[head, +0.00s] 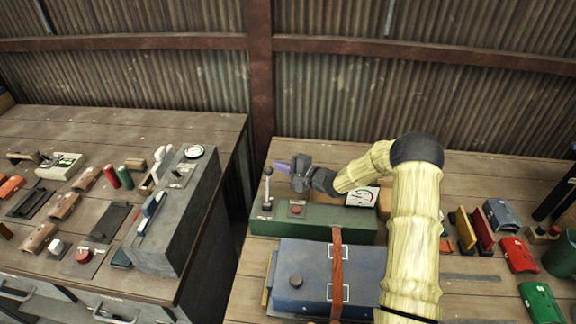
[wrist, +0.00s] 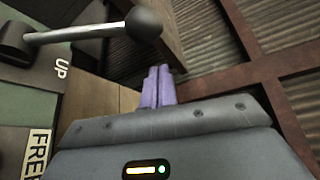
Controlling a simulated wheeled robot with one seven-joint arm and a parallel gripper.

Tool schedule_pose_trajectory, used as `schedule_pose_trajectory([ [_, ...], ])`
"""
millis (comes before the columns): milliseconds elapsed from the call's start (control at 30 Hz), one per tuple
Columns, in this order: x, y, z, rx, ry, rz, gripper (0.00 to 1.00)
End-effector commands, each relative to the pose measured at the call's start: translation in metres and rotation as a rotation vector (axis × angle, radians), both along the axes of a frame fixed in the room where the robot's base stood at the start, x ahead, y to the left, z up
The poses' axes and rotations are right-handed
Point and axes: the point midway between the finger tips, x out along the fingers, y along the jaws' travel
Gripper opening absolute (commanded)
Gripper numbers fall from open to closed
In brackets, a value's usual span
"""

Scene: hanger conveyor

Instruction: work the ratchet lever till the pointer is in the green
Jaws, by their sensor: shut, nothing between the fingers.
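The ratchet lever (head: 268,188) stands near upright at the left end of a long green box (head: 318,222). It is a pale rod with a dark ball knob, which shows large in the wrist view (wrist: 143,22) beside an "UP" label. My gripper (head: 281,167) is shut and empty, its purple fingertips (wrist: 158,72) just right of the knob. I see a gap in the wrist view and no hold on the lever. The dial (head: 362,196) on the green box has red and green marks. My arm is close beside it; the pointer's exact place is too small to tell.
A red button (head: 297,208) sits on the green box right of the lever. A blue case (head: 300,275) with a brown strap lies in front. A grey cabinet (head: 185,215) with another gauge stands on the left bench. A corrugated wall rises behind.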

Motion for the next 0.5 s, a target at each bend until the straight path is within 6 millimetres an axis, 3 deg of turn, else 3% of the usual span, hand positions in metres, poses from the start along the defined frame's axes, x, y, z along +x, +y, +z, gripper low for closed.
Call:
schedule_pose_trajectory([
  [233, -0.021, 0.009, 0.009, 0.001, 0.001, 0.002, 0.00],
  [500, -0.026, 0.010, 0.009, 0.000, 0.000, -0.001, 0.00],
])
